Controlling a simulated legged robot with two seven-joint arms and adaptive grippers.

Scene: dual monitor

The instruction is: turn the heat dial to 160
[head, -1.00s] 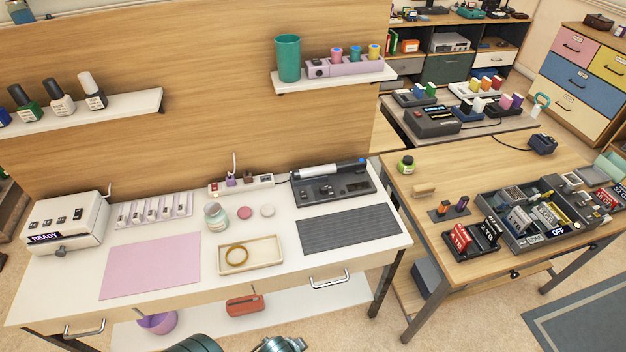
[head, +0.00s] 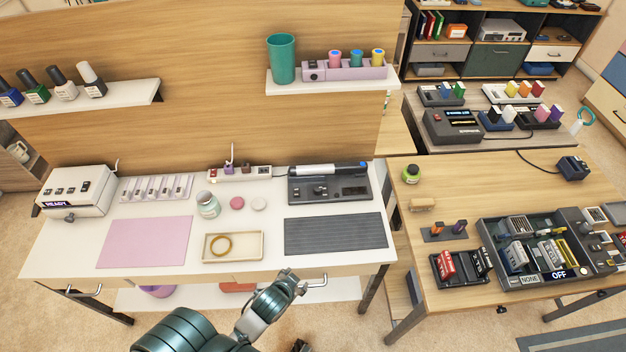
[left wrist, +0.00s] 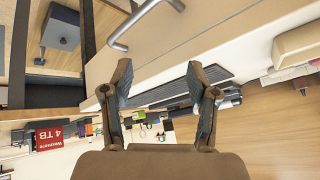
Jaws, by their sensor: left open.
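No dial marked with heat numbers is legible. A white box (head: 75,192) with a READY display and a small grey knob (head: 69,217) stands at the left of the white desk. A dark station (head: 328,189) with small controls and a pen-like tool (head: 328,169) lies at the desk's back right. My left arm (head: 262,310) rises from the bottom in front of the desk. In the left wrist view my left gripper (left wrist: 160,77) is open and empty, its fingers apart, near the desk's front and a drawer handle (left wrist: 145,20). My right gripper is out of view.
The white desk holds a pink mat (head: 146,242), a grey ribbed mat (head: 335,234), a cream tray (head: 215,254) and a jar (head: 208,204). A shelf (head: 330,80) overhangs the back. A wooden table (head: 450,205) with electronics stands at right.

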